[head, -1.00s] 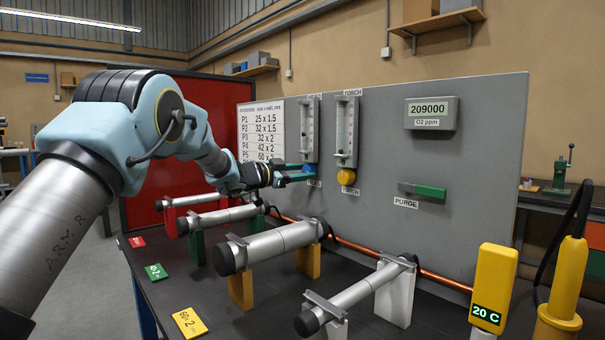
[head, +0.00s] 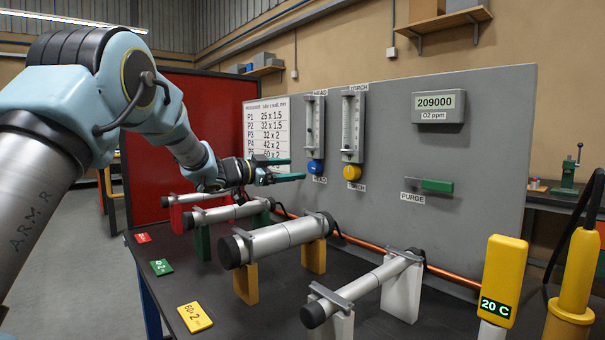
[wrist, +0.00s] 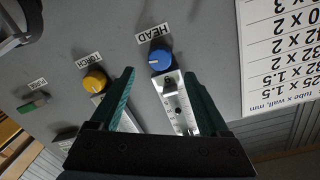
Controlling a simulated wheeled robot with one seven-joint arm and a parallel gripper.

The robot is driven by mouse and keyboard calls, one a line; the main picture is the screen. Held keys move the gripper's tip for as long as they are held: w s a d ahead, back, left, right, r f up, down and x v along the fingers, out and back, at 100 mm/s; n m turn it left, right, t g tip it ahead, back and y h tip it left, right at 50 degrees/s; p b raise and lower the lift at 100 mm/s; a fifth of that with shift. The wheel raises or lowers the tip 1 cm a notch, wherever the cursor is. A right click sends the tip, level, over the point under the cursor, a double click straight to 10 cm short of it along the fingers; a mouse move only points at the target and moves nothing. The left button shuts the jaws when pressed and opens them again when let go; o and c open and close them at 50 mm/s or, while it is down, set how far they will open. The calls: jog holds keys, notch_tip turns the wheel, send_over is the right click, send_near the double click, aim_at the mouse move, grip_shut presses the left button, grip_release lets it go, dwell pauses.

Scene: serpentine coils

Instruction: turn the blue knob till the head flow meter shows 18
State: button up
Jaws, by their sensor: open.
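The blue knob (head: 316,167) sits below the HEAD flow meter (head: 315,120) on the grey panel. In the wrist view the blue knob (wrist: 160,61) carries a white pointer mark, beside the HEAD label and the meter tube (wrist: 178,106). The meter's reading is too small to tell. My gripper (head: 297,168) is open and empty, its green fingers spread just left of the knob in the head view. In the wrist view my gripper (wrist: 160,76) points at the panel, with the blue knob seen beyond the gap between its fingertips, apart from both.
A yellow TORCH knob (head: 352,172) and its meter (head: 353,126) are close on the right. The PURGE switch (head: 437,186) shows green. The O2 display (head: 438,106) shows 209000. Several clamped tubes (head: 280,239) stand on the bench below my arm.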

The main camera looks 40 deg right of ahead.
aim_at(311, 169)
jog(key=a, duration=0.4)
jog(key=shift+w, duration=0.15)
jog(key=d+n, duration=0.2)
jog(key=d, duration=0.1)
jog(key=d+n+p, duration=0.1)
jog(key=d+n, duration=0.1)
jog(key=d, duration=0.2)
jog(key=s+d+n+p, duration=0.1)
jog(key=d+n, duration=0.1)
jog(key=d, duration=0.1)
jog(key=shift+d+f, duration=0.35)
jog(key=shift+d, duration=0.05)
jog(key=shift+c, duration=0.2)
grip_shut()
dwell(0.5)
